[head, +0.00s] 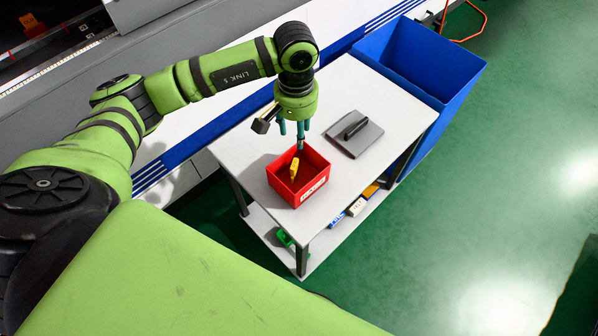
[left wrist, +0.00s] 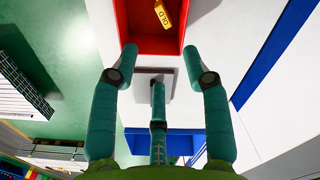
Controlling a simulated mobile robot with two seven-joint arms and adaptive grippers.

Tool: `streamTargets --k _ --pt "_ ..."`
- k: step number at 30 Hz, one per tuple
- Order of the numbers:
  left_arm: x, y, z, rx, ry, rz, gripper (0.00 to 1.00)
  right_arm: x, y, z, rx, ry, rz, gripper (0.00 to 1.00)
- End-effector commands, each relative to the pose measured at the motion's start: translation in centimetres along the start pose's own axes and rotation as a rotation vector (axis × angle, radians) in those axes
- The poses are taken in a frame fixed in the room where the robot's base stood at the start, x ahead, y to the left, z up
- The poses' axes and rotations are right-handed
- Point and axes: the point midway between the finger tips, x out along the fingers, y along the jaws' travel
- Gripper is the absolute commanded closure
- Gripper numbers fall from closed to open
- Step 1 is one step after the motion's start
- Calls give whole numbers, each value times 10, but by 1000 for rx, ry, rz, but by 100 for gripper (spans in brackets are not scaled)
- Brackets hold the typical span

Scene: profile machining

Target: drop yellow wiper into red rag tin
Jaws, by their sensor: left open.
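The red rag tin (head: 313,187) is an open square box with a white label, near the front edge of the small table. The yellow wiper (head: 294,169) shows tilted inside the tin's opening. In the left wrist view the yellow wiper (left wrist: 163,14), with dark lettering, shows against the red tin interior (left wrist: 142,43), beyond the fingertips. My left gripper (head: 292,136) points down above the tin's back side. Its teal fingers are spread and empty, apart from the wiper. The wiper's lower end is not clear. My right gripper is not in view.
A grey plate with a black handle (head: 355,133) lies right of the tin on the white table (head: 385,90). A blue bin (head: 420,65) stands behind the table. Several small items (head: 354,207) lie on the lower shelf. Green floor is clear at right.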

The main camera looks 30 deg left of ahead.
Motion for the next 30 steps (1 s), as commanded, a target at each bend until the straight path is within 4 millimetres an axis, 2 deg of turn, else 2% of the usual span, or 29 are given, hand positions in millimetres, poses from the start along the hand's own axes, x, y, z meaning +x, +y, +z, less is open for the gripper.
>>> streamTargets --k 1,6,12,30 --pt "-13 0 -1 1 5 0 52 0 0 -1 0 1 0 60" --pt "-46 0 -1 0 4 0 52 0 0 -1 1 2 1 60" --pt "-68 0 0 0 0 0 52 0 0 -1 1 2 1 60" --pt "-72 0 0 0 -2 -1 52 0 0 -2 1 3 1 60"
